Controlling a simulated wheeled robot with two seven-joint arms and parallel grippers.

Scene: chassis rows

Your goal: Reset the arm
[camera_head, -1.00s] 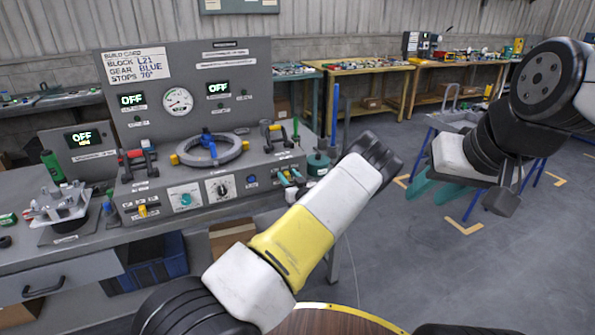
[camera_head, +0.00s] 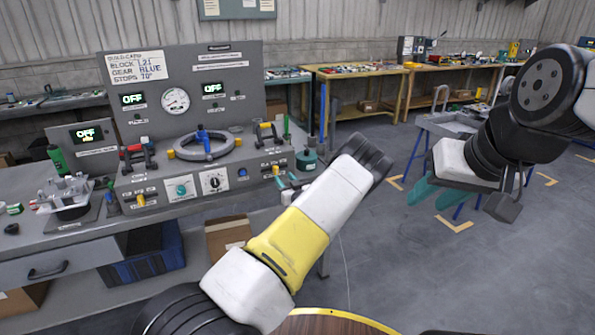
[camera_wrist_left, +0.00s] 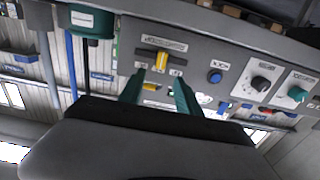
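My left arm, white with a yellow band, crosses the middle of the head view, and its wrist hides most of its gripper there. In the left wrist view my left gripper (camera_wrist_left: 158,78) shows two teal fingers, apart, with nothing held between them. Beyond them is the grey control panel (camera_wrist_left: 215,45) with a yellow slider switch (camera_wrist_left: 161,61). My right gripper (camera_head: 436,193) hangs at the right of the head view over open floor. Its teal fingers are apart and empty.
The grey test console (camera_head: 230,75) stands on the workbench with a gauge (camera_head: 175,101), a ring fixture (camera_head: 203,146) and OFF displays. A green cylinder (camera_head: 57,159) and a clear-topped fixture (camera_head: 68,195) are at left.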

